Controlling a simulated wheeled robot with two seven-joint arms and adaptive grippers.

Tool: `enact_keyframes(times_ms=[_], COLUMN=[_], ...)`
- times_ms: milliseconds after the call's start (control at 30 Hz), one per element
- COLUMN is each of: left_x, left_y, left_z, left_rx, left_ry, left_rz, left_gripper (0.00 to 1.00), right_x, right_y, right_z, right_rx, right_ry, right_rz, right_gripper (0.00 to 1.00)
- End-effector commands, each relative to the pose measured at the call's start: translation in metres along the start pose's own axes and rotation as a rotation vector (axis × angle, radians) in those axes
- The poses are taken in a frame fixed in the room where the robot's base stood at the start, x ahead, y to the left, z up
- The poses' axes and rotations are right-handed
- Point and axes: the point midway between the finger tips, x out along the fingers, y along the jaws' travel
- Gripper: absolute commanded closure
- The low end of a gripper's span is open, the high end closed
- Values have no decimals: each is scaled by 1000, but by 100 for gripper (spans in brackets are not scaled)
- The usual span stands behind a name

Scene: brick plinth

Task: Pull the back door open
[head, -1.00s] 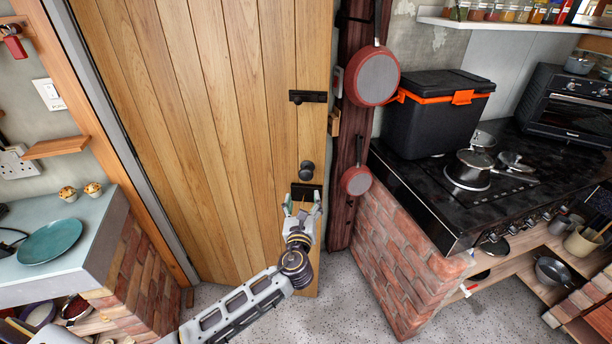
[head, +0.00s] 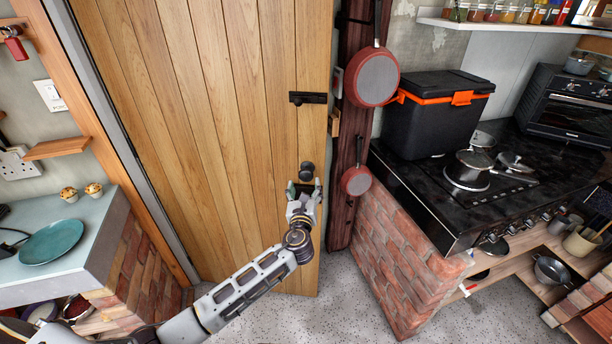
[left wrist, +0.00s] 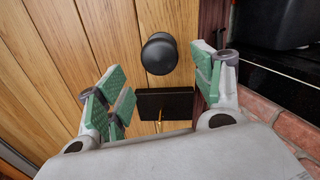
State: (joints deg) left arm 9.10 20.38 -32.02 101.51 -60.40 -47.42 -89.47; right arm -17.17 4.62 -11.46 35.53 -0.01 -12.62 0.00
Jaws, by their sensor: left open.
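The back door (head: 215,120) is made of light vertical wooden planks and stands slightly ajar, its right edge in front of the dark post. A round black knob (head: 306,170) sits near its right edge. In the left wrist view the knob (left wrist: 159,54) is ahead of the fingertips, and a black lock plate (left wrist: 164,104) with a brass key lies below it, between the fingers. My left gripper (head: 304,187) is open and empty, just below the knob in the head view. Its green-padded fingers show on both sides in the wrist view. My right gripper is not in view.
A black bolt (head: 308,97) is higher on the door. Red pans (head: 371,76) hang on the dark post to the right. A brick plinth with a black stove (head: 440,190) stands right; a counter with a teal plate (head: 50,242) stands left. Speckled floor is clear between.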

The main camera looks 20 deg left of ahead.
Motion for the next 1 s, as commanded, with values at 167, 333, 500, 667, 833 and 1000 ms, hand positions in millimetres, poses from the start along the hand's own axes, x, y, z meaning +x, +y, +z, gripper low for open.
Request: enact_keyframes(times_ms=[167, 333, 500, 667, 833, 1000], left_x=[20, 37, 53, 65, 71, 72], left_y=[0, 0, 0, 0, 0, 0], left_z=[2, 1, 1, 1, 0, 0], left_rx=[0, 1, 0, 1, 0, 0], left_ry=[-1, -1, -1, -1, 0, 0], left_rz=[1, 2, 1, 1, 1, 1], left_gripper=[33, 33, 33, 33, 33, 33], right_x=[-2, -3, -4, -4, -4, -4], right_y=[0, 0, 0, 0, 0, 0], right_z=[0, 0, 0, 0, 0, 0], right_rx=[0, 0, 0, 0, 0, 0], right_ry=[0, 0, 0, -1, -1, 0], right_rz=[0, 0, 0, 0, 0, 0], right_gripper=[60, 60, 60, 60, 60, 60])
